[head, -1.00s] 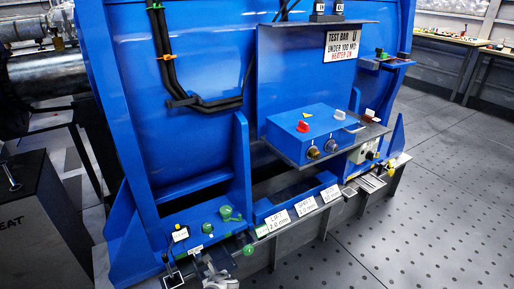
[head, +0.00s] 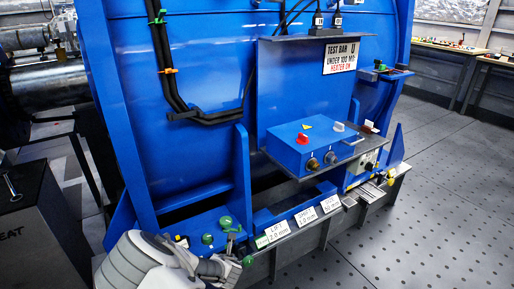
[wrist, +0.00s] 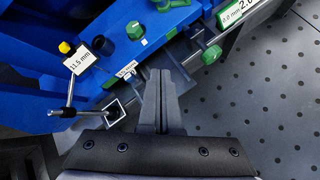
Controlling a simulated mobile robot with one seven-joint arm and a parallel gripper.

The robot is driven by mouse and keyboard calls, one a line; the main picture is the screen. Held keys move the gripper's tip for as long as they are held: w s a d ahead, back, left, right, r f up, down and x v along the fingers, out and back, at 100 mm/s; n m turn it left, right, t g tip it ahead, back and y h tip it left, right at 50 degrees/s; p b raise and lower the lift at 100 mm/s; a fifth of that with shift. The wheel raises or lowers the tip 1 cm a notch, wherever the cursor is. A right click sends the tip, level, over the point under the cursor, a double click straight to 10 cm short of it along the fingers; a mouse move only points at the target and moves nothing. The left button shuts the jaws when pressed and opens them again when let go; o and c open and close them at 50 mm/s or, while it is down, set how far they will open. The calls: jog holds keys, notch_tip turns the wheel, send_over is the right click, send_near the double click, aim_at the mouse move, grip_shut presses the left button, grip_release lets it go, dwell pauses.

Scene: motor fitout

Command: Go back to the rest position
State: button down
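My gripper (wrist: 161,78) shows in the wrist view with its two dark fingers side by side, together and with nothing seen between them. It hangs over the front edge of the blue motor frame (head: 190,90), just beside a small grey bracket (wrist: 177,68) and near the green knobs. In the head view my pale arm covers the frame's lower left corner, and the fingertips are hard to make out there.
Green knobs (wrist: 211,54) stick out near the gripper. A metal hex key (wrist: 70,100) stands at a square socket (wrist: 113,111). A blue control box (head: 310,146) sits on a shelf. A dark cabinet (head: 30,225) stands at left. The perforated floor (head: 420,210) at right is clear.

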jog(key=s+d+r+m+g+h, duration=0.1)
jog(key=s+d+r+m, duration=0.1)
jog(key=d+r+m, duration=0.45)
jog(key=s+d+r+m+g, duration=0.1)
jog(key=d+r+m, duration=0.3)
jog(key=r+m, duration=0.5)
jog(key=s+d+r+m+g+h, duration=0.15)
jog(key=d+r+m, duration=0.3)
jog(key=r, duration=0.65)
jog(key=s+d+r+m, duration=0.4)
jog(key=s+r, duration=0.1)
jog(key=s, duration=0.3)
jog(key=s+d+r+m, duration=0.3)
jog(key=s+r+m, duration=0.2)
jog(key=s, duration=0.3)
jog(key=s+d+r+m, duration=0.4)
jog(key=s+r, duration=0.1)
jog(key=s, duration=0.3)
notch_tip(320, 180, up, 22)
jog(key=s+p, duration=0.1)
jog(key=p, duration=2)
jog(key=shift+a+p, duration=0.2)
jog(key=shift+p, duration=0.1)
jog(key=shift+f, duration=0.1)
